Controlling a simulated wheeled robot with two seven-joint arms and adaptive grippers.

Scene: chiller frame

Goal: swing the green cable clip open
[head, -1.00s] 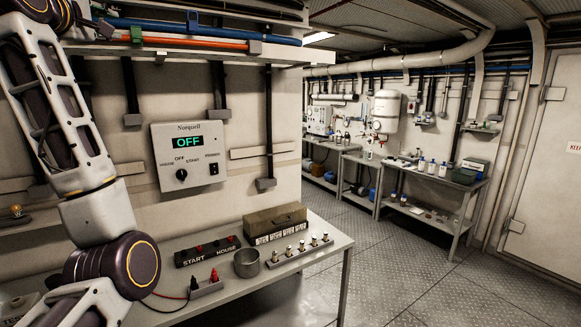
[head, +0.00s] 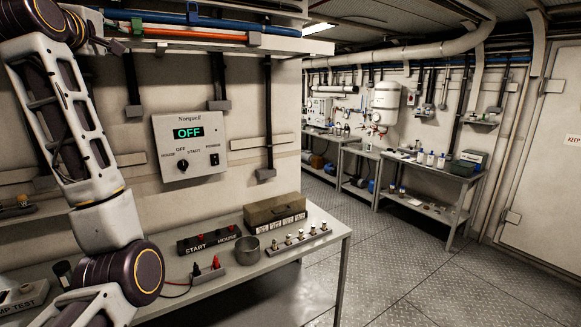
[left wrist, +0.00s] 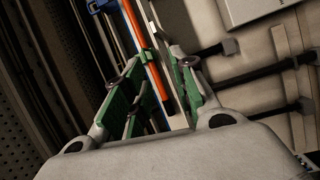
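That gripper has green pads, stands open and holds nothing. Whether a fingertip touches the clip I cannot tell. In the head view the left gripper (head: 114,45) is small and dark, just left of and below the clip. My right gripper is not in view.
A blue cable (head: 160,22) runs beside the orange one, with a grey clip (head: 254,38) further right. Below are a control panel (head: 190,145) reading OFF and a bench (head: 310,240) with a metal cup (head: 247,250) and a box (head: 275,208). The floor at right is clear.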

